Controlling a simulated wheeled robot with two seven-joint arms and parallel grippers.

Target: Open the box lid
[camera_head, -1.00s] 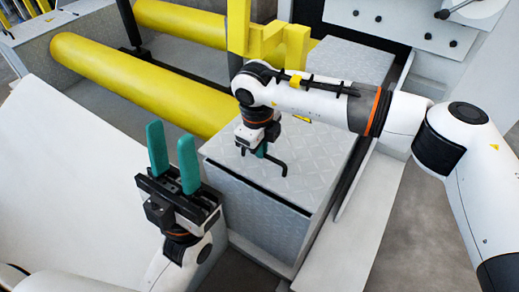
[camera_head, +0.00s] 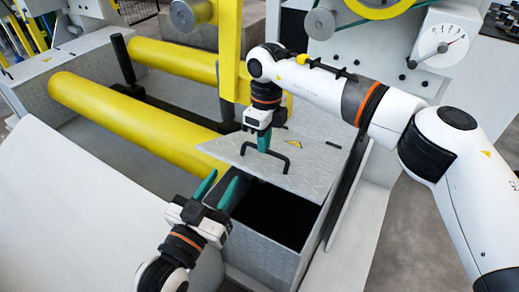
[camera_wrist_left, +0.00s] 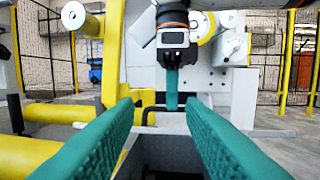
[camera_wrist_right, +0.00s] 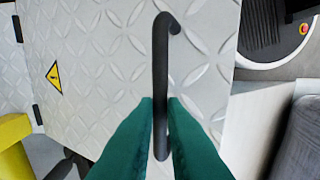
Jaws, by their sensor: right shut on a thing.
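The metal box (camera_head: 262,252) stands in front of me with a dark interior showing. Its diamond-plate lid (camera_head: 305,180) is partly open, displaced toward the back, with the front part of the box uncovered. My right gripper (camera_head: 264,143) is shut on the black lid handle (camera_head: 287,154). In the right wrist view its green fingers lie on both sides of the handle (camera_wrist_right: 160,60). My left gripper (camera_head: 217,183) is open and empty, at the box's front left corner. The left wrist view shows its two fingers wide apart.
Yellow rollers (camera_head: 125,120) lie left of the box. A yellow post (camera_head: 231,50) stands behind it. A machine panel with a dial (camera_head: 440,46) is at the back right. A slanted white panel (camera_head: 80,205) fills the front left.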

